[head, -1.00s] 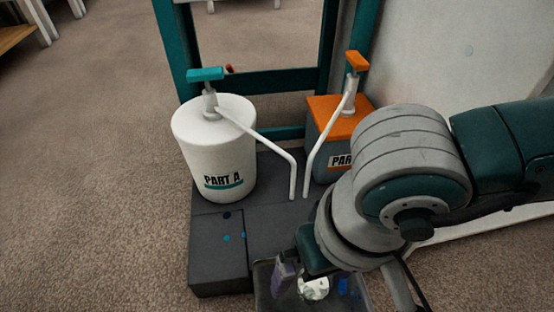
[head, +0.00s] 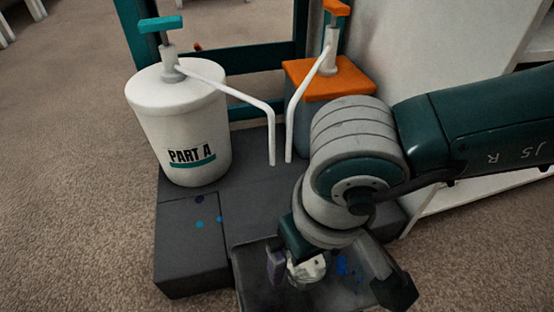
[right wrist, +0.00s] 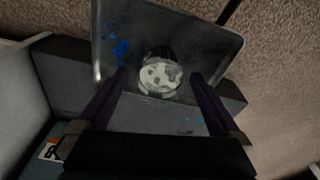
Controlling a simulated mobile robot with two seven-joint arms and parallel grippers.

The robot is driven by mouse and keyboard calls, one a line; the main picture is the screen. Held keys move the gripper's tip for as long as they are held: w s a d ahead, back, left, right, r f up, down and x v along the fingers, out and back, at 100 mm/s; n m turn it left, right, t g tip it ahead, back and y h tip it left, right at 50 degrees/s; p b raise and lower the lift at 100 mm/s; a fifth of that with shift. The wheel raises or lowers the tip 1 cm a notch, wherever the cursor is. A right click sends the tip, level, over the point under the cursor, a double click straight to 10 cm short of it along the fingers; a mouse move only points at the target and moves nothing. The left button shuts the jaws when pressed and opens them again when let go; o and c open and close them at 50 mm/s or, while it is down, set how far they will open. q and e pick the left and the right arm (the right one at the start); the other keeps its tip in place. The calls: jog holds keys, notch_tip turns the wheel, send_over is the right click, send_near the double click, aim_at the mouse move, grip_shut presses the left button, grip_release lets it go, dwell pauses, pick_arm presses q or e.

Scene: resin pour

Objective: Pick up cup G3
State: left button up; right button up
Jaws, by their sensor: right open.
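A small pale cup (head: 306,271) with grey blotches sits at the dark tray (head: 245,296) low in the head view. I cannot read a label on it, so I cannot confirm it is G3. In the right wrist view the cup (right wrist: 159,78) appears between the two purple-grey fingers of my right gripper (right wrist: 158,72). The fingers are open, one to each side of the cup. In the head view my right wrist partly covers the cup and tray. My left gripper is not in view.
A white PART A drum (head: 180,125) with a teal-handled pump and an orange-lidded container (head: 330,82) with a pump stand behind on a dark base (head: 195,240). Blue spots mark the tray. Carpet is free at left.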

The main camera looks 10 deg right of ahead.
jog(key=shift+f, duration=0.2)
jog(key=c, duration=1.3)
